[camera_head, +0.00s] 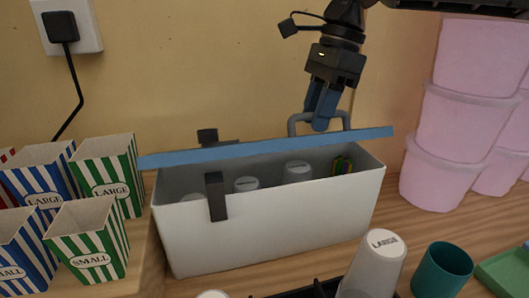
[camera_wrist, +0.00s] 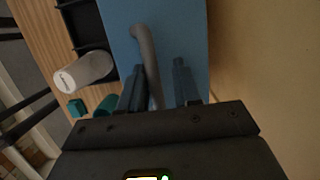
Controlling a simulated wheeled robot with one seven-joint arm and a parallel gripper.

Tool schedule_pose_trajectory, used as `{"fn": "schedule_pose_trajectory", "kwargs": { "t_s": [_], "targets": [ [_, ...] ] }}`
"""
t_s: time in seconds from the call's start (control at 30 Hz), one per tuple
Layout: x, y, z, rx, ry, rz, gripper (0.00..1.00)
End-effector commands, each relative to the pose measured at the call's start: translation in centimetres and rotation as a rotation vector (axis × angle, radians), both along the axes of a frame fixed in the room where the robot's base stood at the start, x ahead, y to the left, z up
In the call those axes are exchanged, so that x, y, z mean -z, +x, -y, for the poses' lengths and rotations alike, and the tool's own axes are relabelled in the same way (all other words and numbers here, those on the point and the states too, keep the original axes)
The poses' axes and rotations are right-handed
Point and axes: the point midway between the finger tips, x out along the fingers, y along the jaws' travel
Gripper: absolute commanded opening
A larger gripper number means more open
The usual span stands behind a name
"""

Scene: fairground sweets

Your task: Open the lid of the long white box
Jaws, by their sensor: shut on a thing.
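The long white box (camera_head: 275,225) stands on the wooden counter in the head view. Its blue lid (camera_head: 225,152) is raised off the box and tilted, and I see inside through the front gap. White lidded containers (camera_head: 298,172) and a small multicoloured bundle (camera_head: 343,165) are inside. My gripper (camera_head: 321,123) is above the lid's right half, shut on its grey handle (camera_head: 294,124). In the wrist view the handle (camera_wrist: 147,60) runs between my fingers, over the blue lid (camera_wrist: 178,25). Dark clips (camera_head: 215,195) show at the box's front and back.
Striped cartons (camera_head: 87,238) stand close at left. Pink tubs (camera_head: 462,125) are stacked at right. A white LARGE cup (camera_head: 375,262), teal cup (camera_head: 442,270) and green tray (camera_head: 505,273) are in front. A wall socket (camera_head: 68,25) with a cord is behind.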

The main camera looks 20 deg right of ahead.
Motion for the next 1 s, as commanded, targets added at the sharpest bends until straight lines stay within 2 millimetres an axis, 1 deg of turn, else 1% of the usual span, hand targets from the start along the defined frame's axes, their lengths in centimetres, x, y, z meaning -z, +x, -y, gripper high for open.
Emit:
{"fn": "schedule_pose_trajectory", "kwargs": {
  "t_s": [0.03, 0.13, 0.4, 0.73, 1.0],
  "targets": [
    [-0.1, 0.5, 0.1, 0.003, -0.002, 0.004, 0.19],
    [-0.4, 1.0, 0.1, 0.003, -0.002, 0.003, 0.20],
    [-0.5, 1.6, 0.2, 0.004, -0.003, 0.002, 0.18],
    [-1.2, 3.4, 0.2, 0.004, -0.003, 0.001, 0.28],
    [-1.2, 4.2, 0.2, 0.003, -0.003, 0.000, 0.19]
  ]
}}
